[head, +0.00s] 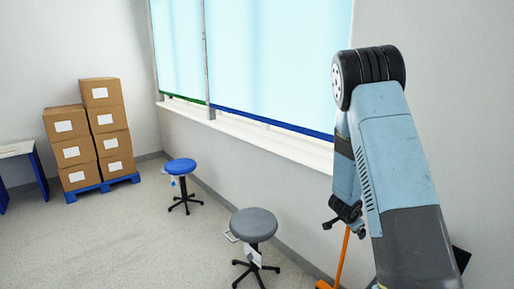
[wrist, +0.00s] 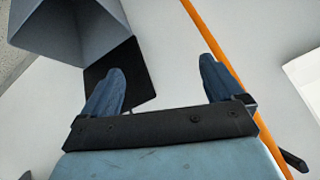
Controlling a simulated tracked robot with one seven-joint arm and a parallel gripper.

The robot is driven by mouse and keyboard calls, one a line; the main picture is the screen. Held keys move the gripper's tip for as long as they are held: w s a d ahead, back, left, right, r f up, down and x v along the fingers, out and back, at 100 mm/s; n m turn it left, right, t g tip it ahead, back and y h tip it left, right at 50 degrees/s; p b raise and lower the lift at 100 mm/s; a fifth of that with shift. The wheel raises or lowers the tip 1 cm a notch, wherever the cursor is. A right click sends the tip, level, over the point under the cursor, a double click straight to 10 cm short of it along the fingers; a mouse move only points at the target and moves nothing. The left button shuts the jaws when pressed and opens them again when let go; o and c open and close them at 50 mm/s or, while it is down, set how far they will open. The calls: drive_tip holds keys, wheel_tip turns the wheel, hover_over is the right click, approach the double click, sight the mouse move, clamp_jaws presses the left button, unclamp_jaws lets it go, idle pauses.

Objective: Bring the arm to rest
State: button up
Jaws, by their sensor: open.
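My arm is folded in the right of the head view, with its elbow raised high and its forearm hanging down beside the upper arm. My gripper (head: 345,213) is at the forearm's lower end, small and partly hidden. In the wrist view my gripper (wrist: 160,75) has its two dark blue fingers wide apart, with nothing held between them. No rotary switch can be made out in either view.
An orange pole (head: 343,255) stands close below my gripper; it also passes behind the right finger in the wrist view (wrist: 208,38). A grey stool (head: 254,225), a blue stool (head: 180,167) and stacked boxes (head: 110,120) stand left. A windowed wall (head: 260,145) runs behind.

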drive_tip(key=s+a+r+n+y, duration=0.2)
drive_tip(key=s+a+r, duration=0.15)
drive_tip(key=r, duration=0.45)
drive_tip(key=s+a+r+n+t+y, duration=0.1)
drive_tip(key=s+a+r+n+y, duration=0.15)
drive_tip(key=a+r, duration=0.45)
drive_tip(key=s+a+r+n+y, duration=0.2)
drive_tip(key=s+r, duration=0.2)
drive_tip(key=r, duration=0.6)
drive_tip(key=s+r+n, duration=0.3)
drive_tip(key=s+r, duration=0.2)
drive_tip(key=s, duration=0.8)
drive_tip(key=s+r+n+g+h, duration=0.1)
drive_tip(key=s+r+n, duration=0.3)
drive_tip(key=s, duration=0.9)
drive_tip(key=shift+a+r, duration=0.4)
drive_tip(key=shift+r, duration=0.45)
